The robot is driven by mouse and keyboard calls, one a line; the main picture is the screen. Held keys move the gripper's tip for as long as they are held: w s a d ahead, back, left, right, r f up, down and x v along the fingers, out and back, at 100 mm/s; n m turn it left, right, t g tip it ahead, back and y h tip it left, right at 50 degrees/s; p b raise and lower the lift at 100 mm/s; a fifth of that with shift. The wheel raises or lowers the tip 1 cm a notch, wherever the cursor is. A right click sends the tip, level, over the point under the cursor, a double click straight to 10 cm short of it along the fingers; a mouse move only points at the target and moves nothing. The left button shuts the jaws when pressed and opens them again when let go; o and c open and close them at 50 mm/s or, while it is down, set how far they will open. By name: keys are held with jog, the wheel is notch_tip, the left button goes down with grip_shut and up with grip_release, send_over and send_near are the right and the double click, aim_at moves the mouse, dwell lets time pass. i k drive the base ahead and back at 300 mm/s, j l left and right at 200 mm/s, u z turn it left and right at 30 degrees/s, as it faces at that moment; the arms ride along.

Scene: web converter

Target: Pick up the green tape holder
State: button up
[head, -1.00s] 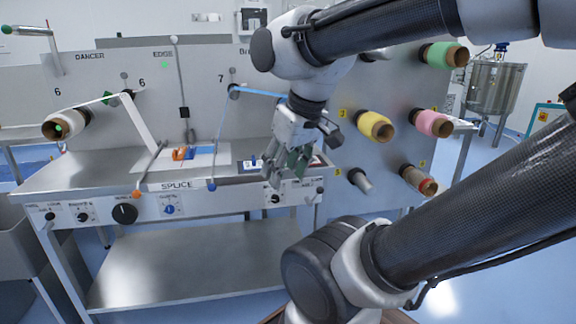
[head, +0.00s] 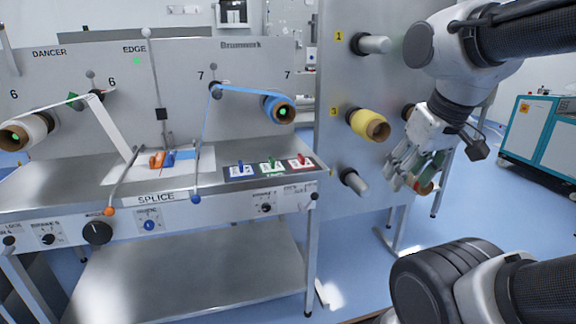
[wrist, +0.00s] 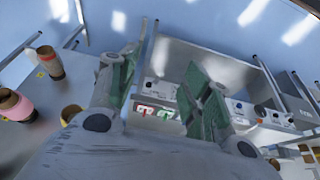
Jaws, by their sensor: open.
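The green tape holder (head: 272,165) stands on a dark mat (head: 315,172) at the right end of the splice bench, between a blue holder (head: 240,168) and a red holder (head: 300,160). It also shows small in the wrist view (wrist: 165,114), between the fingers and beyond them, beside the red one (wrist: 145,110). My gripper (head: 408,176) is open and empty. It hangs to the right of the bench in the head view, in front of the roll panel and apart from the holders. Its green-padded fingers (wrist: 160,70) frame the bench in the wrist view.
A yellow roll (head: 367,124) and bare spindles (head: 354,182) stick out from the panel between bench and gripper. Orange and blue pieces (head: 165,159) lie on the bench at left. A ball-ended lever (head: 196,198) stands at the front edge. Open floor lies at right.

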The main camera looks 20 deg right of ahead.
aim_at(272, 167)
jog(key=i, duration=1.1)
